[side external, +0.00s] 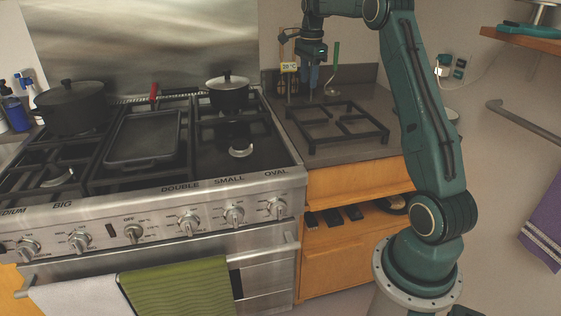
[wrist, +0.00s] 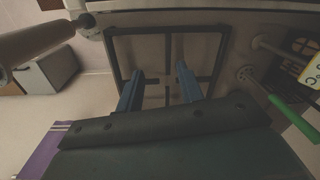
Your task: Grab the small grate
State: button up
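The small grate (side external: 351,138) is a dark, square open frame with short inner bars. It lies flat on the grey counter (side external: 295,144) to the right of the stove. My gripper (side external: 319,86) hangs above the back of that counter, apart from the grate. In the wrist view the two blue fingers (wrist: 159,70) are spread with nothing visible held between them. The grate (wrist: 168,30) shows beyond them there, with part of it hidden behind the fingers and the gripper body.
A pot (side external: 228,91) stands on the stove's back right, near a griddle pan (side external: 145,138). A green-handled utensil (side external: 335,66) and a holder with a yellow label (side external: 289,67) are close to my gripper at the back wall. A rail (side external: 523,124) is at right.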

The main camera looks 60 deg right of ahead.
aim_at(314, 121)
jog(key=d+f, duration=0.1)
jog(key=d+f+m, duration=0.1)
jog(key=d, duration=0.1)
jog(key=d+f+m, duration=0.1)
jog(key=shift+s+d+f, duration=0.1)
jog(key=shift+s+d, duration=0.2)
jog(key=shift+f, duration=0.15)
jog(key=shift+f, duration=4.15)
jog(key=shift+a+f, duration=0.15)
jog(key=shift+f, duration=2.5)
